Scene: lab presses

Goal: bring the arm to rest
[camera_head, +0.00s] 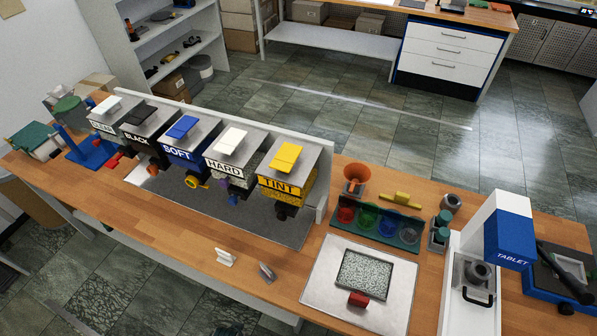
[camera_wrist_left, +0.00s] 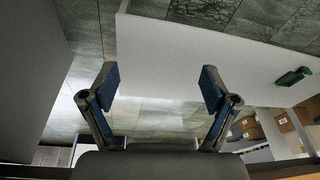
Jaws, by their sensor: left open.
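My left gripper (camera_wrist_left: 156,88) shows only in the left wrist view. Its two blue-padded fingers are spread apart with nothing between them. Behind the fingers are a pale flat panel and the tiled floor, so it hangs clear of any object. Neither arm shows in the head view, and my right gripper is in no view.
To the right are a tray of coloured cups (camera_head: 375,229), an orange funnel (camera_head: 356,173), a metal plate (camera_head: 325,290) and the TABLET press (camera_head: 509,238). The bench's front strip is mostly clear.

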